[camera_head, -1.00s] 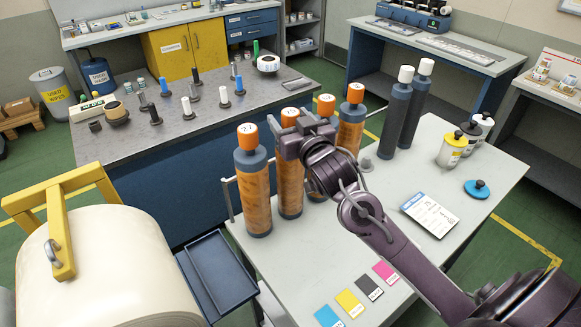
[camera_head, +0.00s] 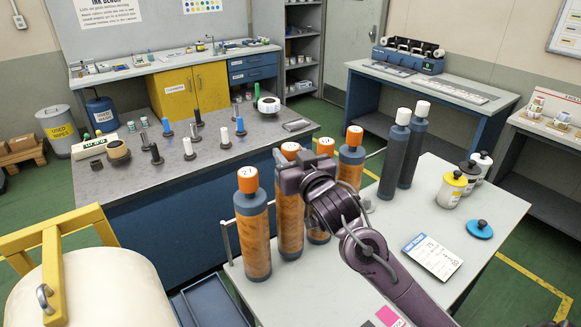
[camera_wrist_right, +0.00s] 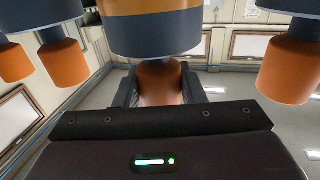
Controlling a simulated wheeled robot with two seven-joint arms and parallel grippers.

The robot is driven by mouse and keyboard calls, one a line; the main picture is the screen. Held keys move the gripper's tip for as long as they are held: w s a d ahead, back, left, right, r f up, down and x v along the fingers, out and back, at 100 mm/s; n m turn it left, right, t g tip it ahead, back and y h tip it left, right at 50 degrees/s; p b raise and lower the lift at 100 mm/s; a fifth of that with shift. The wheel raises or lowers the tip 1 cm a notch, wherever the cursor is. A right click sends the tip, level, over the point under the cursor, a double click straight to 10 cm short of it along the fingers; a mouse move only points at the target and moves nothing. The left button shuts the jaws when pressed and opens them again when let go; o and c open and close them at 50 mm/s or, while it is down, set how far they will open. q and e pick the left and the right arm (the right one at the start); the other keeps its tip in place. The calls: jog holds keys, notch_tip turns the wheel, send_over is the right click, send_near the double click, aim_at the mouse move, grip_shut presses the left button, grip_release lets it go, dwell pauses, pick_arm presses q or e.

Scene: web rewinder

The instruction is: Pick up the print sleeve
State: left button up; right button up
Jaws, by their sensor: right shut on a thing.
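Several print sleeves with orange caps and orange-patterned bodies stand at the left edge of the grey table. My right gripper (camera_head: 291,170) is at the top of the second print sleeve (camera_head: 289,222) from the left, shut on its orange cap. In the right wrist view this cap (camera_wrist_right: 160,82) sits between the two fingers. The sleeve is upright; I cannot tell whether its base is clear of the table. The front-left sleeve (camera_head: 253,235) stands beside it, and two more (camera_head: 319,232) (camera_head: 350,163) stand behind to the right, partly hidden by my arm. My left gripper is out of view.
Two dark sleeves with white caps (camera_head: 414,145) stand behind on the table (camera_head: 490,215). Ink pots (camera_head: 451,190), a blue lid (camera_head: 479,229) and a printed card (camera_head: 431,257) lie to the right. A cream roll (camera_head: 105,290) is at the lower left.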

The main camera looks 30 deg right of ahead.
notch_tip(320, 180, up, 18)
jog(key=p, duration=0.2)
jog(key=shift+f, duration=0.1)
dwell(0.3)
